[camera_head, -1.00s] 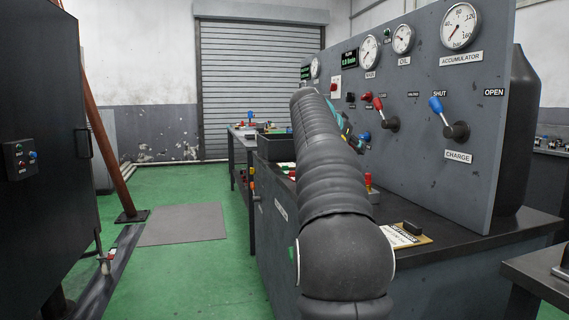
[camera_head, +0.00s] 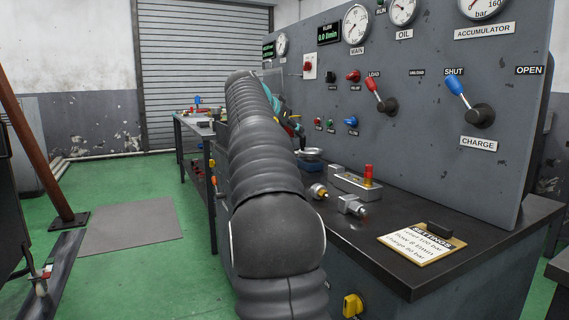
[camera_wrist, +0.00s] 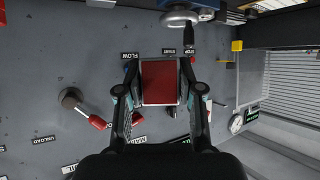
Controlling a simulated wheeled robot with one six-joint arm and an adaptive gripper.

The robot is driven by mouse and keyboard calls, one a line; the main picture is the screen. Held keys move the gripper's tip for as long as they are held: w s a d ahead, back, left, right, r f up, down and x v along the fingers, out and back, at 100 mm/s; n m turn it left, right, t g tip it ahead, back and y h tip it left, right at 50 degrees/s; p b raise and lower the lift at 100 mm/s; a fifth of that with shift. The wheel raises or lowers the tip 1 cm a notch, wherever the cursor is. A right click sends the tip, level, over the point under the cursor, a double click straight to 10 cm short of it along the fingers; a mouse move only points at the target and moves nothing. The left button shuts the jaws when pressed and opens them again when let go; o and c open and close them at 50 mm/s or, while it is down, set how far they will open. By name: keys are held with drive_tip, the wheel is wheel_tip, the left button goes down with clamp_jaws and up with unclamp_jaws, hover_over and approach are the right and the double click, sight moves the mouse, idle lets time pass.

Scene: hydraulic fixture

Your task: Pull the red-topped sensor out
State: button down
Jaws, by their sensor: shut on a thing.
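In the wrist view my gripper (camera_wrist: 160,92) is shut on a red, square-faced block (camera_wrist: 160,82), with one finger on each side, in front of the grey panel. I cannot tell whether this block is a sensor's top; its far side is hidden. In the head view my arm hides most of the gripper, and only teal parts show past it.
The grey panel (camera_head: 430,130) carries gauges, buttons, a red lever (camera_head: 380,95) and a blue lever (camera_head: 463,92). Loose metal fittings (camera_head: 318,191) and a settings card (camera_head: 422,247) lie on the dark bench.

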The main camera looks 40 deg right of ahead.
drive_tip(key=shift+s+f+b, duration=0.25)
drive_tip(key=shift+f+b, duration=0.1)
drive_tip(key=shift+f, duration=0.1)
wheel_tip(320, 180, down, 8)
drive_tip(key=b, duration=0.8)
drive_tip(key=shift+w, duration=0.1)
drive_tip(key=shift+a, duration=0.1)
drive_tip(key=shift+f+b, duration=1.25)
drive_tip(key=shift+f, duration=0.3)
drive_tip(key=shift+f+b, duration=0.75)
drive_tip(key=shift+f, duration=0.3)
drive_tip(key=c, duration=0.7)
unclamp_jaws()
drive_tip(key=shift+o, duration=0.2)
